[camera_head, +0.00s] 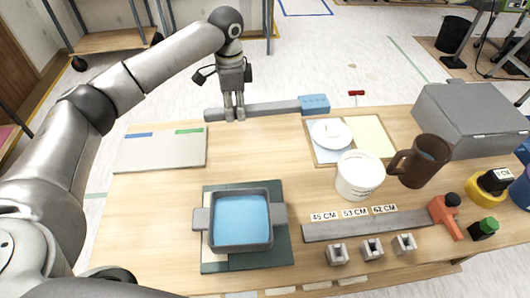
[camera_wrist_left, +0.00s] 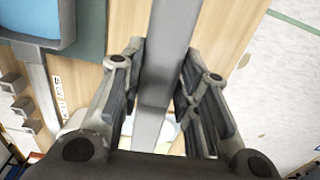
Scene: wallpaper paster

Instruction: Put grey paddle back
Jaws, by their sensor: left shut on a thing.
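The grey paddle (camera_head: 265,109) is a long grey bar with a blue block-like end (camera_head: 314,103) on the right. It lies across the far edge of the table in the head view, and I cannot tell whether it touches the wood. My left gripper (camera_head: 234,113) is shut on the bar left of its middle. In the left wrist view, the grey bar (camera_wrist_left: 160,75) runs between the fingers of my left gripper (camera_wrist_left: 159,85). A grey tray (camera_head: 243,247) with blue content (camera_head: 240,219) sits on a dark green mat (camera_head: 215,262). My right gripper is out of view.
A pale board (camera_head: 160,152) lies at the left. A white bucket (camera_head: 360,177), brown mug (camera_head: 421,161) and grey box (camera_head: 470,118) stand at the right. A grey ruler-like bar (camera_head: 365,226), orange tool (camera_head: 446,217) and several small holders (camera_head: 372,250) lie in front. The table's middle is fairly clear.

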